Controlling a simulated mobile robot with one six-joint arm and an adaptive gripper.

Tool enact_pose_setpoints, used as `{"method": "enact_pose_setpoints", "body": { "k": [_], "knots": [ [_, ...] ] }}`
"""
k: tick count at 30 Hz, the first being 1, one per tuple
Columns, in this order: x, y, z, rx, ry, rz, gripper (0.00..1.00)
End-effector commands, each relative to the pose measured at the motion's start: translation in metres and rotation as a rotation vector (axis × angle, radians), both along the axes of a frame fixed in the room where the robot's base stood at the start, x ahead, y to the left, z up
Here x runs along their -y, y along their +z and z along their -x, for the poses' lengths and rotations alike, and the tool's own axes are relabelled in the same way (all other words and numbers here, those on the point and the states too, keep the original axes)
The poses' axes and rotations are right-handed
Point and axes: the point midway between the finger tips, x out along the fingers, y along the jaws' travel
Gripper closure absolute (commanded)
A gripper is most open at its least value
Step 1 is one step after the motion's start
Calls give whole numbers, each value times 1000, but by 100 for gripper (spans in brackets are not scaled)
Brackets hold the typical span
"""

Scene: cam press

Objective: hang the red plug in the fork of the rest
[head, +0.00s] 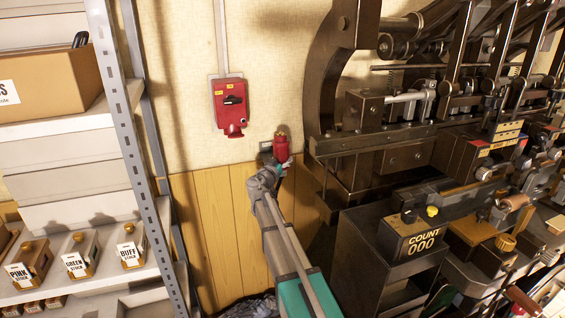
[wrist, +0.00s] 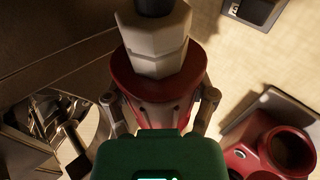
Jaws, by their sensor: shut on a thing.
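The red plug (head: 281,148) is upright in my gripper (head: 276,163), in front of the wall beside the press. In the wrist view the red plug (wrist: 157,83) has a wide red flange, a pale stepped collar and a dark end. The fingers of my gripper (wrist: 160,100) close on its two sides. A small grey plate (head: 265,146) on the wall, just left of the plug, looks like the rest. A grey fitting at the top right of the wrist view (wrist: 245,14) may be the same part. I cannot make out its fork, and the plug appears apart from it.
A red switch box (head: 231,103) with a socket at its bottom hangs on the wall, left of the plug. The dark press (head: 345,160) stands close on the right. A metal shelf upright (head: 130,140) stands on the left.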

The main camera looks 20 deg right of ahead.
Motion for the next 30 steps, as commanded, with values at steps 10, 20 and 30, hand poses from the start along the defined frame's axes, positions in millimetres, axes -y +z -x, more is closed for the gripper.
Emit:
{"method": "enact_pose_setpoints", "body": {
  "k": [10,20,30],
  "knots": [
    [0,-4,-21,0,0,0,84],
    [0,-5,-40,0,0,0,84],
    [0,-6,-59,-1,0,1,84]
  ]
}}
